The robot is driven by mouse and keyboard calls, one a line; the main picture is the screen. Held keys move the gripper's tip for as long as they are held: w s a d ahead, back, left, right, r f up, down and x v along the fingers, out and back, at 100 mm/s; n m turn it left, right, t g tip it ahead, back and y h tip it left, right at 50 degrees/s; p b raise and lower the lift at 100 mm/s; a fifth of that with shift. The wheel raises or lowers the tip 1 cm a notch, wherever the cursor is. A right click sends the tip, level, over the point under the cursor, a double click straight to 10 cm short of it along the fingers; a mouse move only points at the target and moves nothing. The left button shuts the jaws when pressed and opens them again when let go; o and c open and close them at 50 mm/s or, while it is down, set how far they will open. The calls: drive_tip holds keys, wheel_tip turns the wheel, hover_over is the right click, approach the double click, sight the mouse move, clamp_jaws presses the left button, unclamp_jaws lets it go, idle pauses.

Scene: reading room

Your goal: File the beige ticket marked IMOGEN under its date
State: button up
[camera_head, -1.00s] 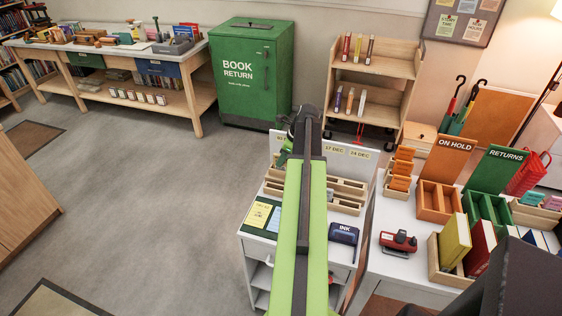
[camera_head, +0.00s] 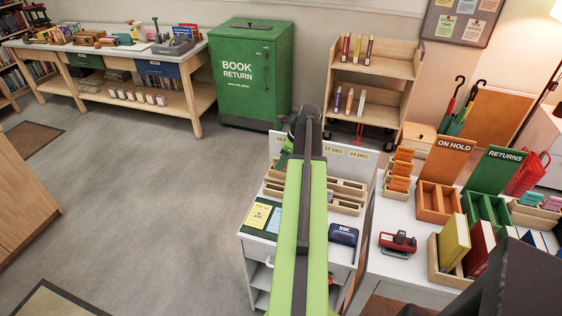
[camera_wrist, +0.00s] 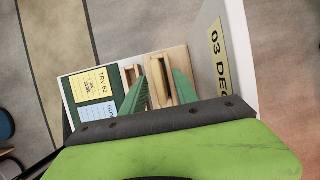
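I cannot make out a beige ticket marked IMOGEN in either view. The wooden sorter (camera_head: 347,186) stands on the white desk before a white back panel with date labels; 17 DEC (camera_head: 334,149) and 24 DEC (camera_head: 360,154) are readable in the head view, and 03 DEC (camera_wrist: 217,57) in the wrist view. My gripper (camera_wrist: 163,75) has two green fingers set apart over the sorter's left end. A tan edge shows between them; I cannot tell whether it is a ticket or wood. My arm hides the middle of the sorter.
A dark green board with a yellow slip (camera_head: 259,214) and a bluish slip (camera_head: 275,220) lies in front of the sorter. An INK pad (camera_head: 343,235) sits to the right. A red stamp tool (camera_head: 398,241) and orange ON HOLD box (camera_head: 438,199) stand further right.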

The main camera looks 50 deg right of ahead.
drive_tip(key=p+v, duration=1.4)
drive_tip(key=v, duration=0.2)
drive_tip(key=shift+r, duration=0.3)
